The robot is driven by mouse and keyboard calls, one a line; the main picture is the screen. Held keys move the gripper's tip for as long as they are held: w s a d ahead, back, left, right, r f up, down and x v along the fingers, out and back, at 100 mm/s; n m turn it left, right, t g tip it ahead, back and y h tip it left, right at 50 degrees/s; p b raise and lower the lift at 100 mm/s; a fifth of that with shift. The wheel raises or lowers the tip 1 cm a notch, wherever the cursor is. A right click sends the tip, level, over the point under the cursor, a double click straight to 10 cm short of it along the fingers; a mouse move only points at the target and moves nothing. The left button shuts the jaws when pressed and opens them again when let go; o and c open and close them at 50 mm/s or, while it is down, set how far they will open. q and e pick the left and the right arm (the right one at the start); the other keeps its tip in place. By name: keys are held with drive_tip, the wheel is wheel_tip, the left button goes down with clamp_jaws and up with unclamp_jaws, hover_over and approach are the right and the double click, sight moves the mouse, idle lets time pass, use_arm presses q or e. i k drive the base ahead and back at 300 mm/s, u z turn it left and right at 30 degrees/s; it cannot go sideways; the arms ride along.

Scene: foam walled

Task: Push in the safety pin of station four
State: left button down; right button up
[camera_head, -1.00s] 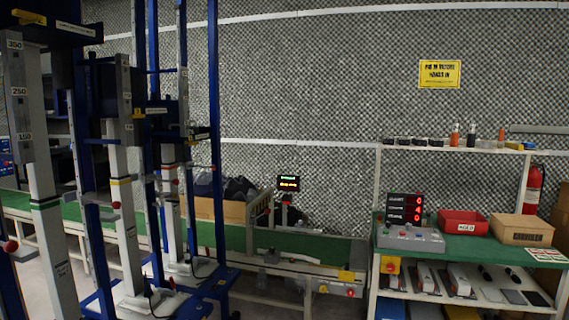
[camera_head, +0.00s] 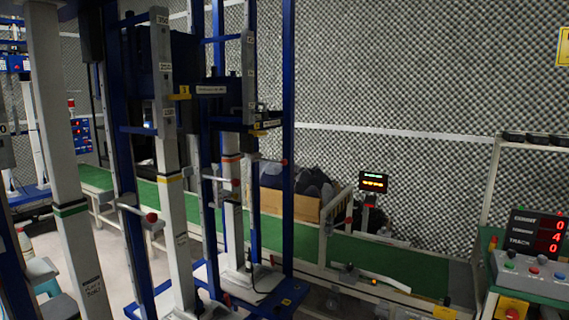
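Several test stations with blue frames and grey-white columns stand on the left half of the head view. The nearer full station has a grey column (camera_head: 172,200) with a yellow band and a red-knobbed pin (camera_head: 152,217) sticking out sideways. The station behind it has a white column (camera_head: 231,185) with an orange band and a red-knobbed pin (camera_head: 235,183). Yellow number tags (camera_head: 184,92) hang on the crossheads, but I cannot read a clear four. How far any pin is in cannot be told. Neither of my grippers is in view.
A green conveyor (camera_head: 380,256) runs behind the stations, with a cardboard box (camera_head: 290,203) of dark items beside it. A small lit display (camera_head: 373,182) stands there. A counter display (camera_head: 536,235) sits on a control box at right. Blue station bases stand on the floor in front.

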sight(283, 162)
drive_tip(key=z, duration=0.75)
drive_tip(key=i, duration=1)
drive_tip(key=z, duration=0.7)
drive_tip(key=i, duration=1.6)
drive_tip(key=u, duration=0.75)
